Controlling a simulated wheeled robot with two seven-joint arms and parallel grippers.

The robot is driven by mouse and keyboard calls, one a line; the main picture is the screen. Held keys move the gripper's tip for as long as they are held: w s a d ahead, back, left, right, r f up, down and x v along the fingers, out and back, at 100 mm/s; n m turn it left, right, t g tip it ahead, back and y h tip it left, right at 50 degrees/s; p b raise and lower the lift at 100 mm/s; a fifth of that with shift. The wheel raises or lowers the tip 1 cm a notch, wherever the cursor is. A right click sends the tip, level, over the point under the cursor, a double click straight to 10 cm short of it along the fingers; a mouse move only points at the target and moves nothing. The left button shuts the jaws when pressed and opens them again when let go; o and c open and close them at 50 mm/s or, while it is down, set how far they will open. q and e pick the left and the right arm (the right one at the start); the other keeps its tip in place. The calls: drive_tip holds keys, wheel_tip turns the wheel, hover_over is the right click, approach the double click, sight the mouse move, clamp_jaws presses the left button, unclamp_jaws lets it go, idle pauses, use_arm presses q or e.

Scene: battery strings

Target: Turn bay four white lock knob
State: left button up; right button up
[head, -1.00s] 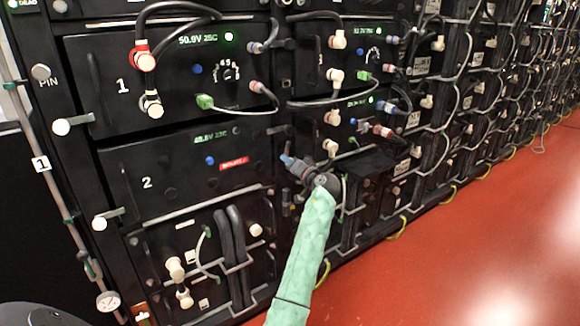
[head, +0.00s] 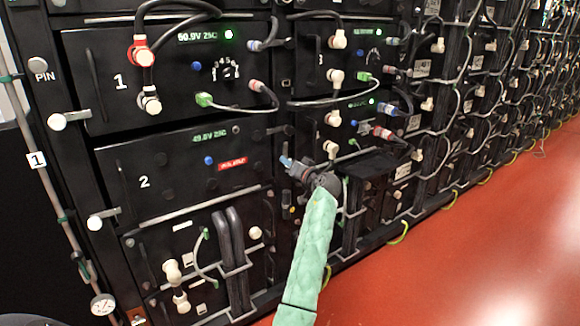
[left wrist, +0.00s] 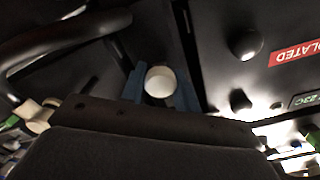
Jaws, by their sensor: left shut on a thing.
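My left gripper (head: 292,165), on the green-sleeved arm, is at the rack upright just right of bay 2 (head: 150,182). In the head view one blue fingertip shows and the rest of the gripper hides what it holds. In the left wrist view a round white knob (left wrist: 160,82) sits between the blue fingertips, seen end-on, and the gripper is shut on it. How far the knob is turned cannot be told. No bay number 4 is readable; the arm and gripper cover part of the bay area right of bay 2. My right gripper is not in view.
Similar white knobs (head: 57,122) stick out at the rack's left edge. Bay 1 (head: 110,60) and its right neighbour carry looping cables and plugs close above the gripper. A red label (head: 232,165) marks bay 2. The red floor (head: 430,270) is clear at right.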

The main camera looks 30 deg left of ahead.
use_arm(q)
drive_tip(key=shift+r, duration=0.1)
idle(0.6)
drive_tip(key=o, duration=1)
drive_tip(key=shift+w, duration=0.1)
drive_tip(key=shift+c, duration=0.2)
drive_tip(key=shift+d, duration=0.15)
drive_tip(key=v, duration=0.7)
drive_tip(key=shift+d, duration=0.25)
